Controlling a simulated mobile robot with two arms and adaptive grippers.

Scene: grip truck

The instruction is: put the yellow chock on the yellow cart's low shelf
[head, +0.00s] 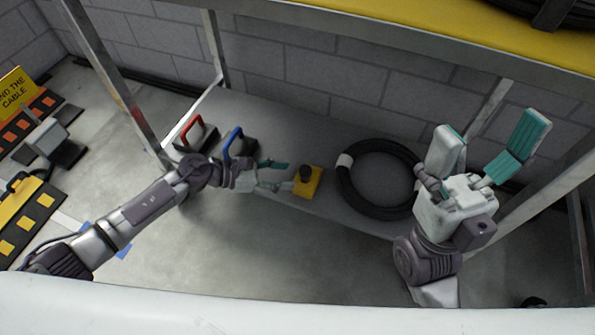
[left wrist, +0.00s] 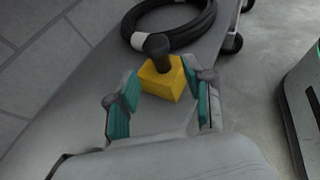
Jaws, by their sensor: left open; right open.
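The yellow chock (head: 312,186) with a dark knob on top stands upright on the grey low shelf (head: 285,130) of the cart with the yellow top (head: 440,22). My left gripper (head: 283,174) is open beside the chock, on its left. In the left wrist view the chock (left wrist: 161,80) sits just beyond and between the two teal-padded fingers (left wrist: 160,103); I cannot tell whether they touch it. My right gripper (head: 487,145) is open and empty, raised at the right in front of the cart.
A coiled black cable (head: 379,177) lies on the shelf right of the chock. A red-handled block (head: 194,135) and a blue-handled block (head: 236,147) stand on its left part. Metal posts (head: 215,45) frame the shelf. A cable ramp (head: 25,215) and a yellow sign (head: 14,91) are at far left.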

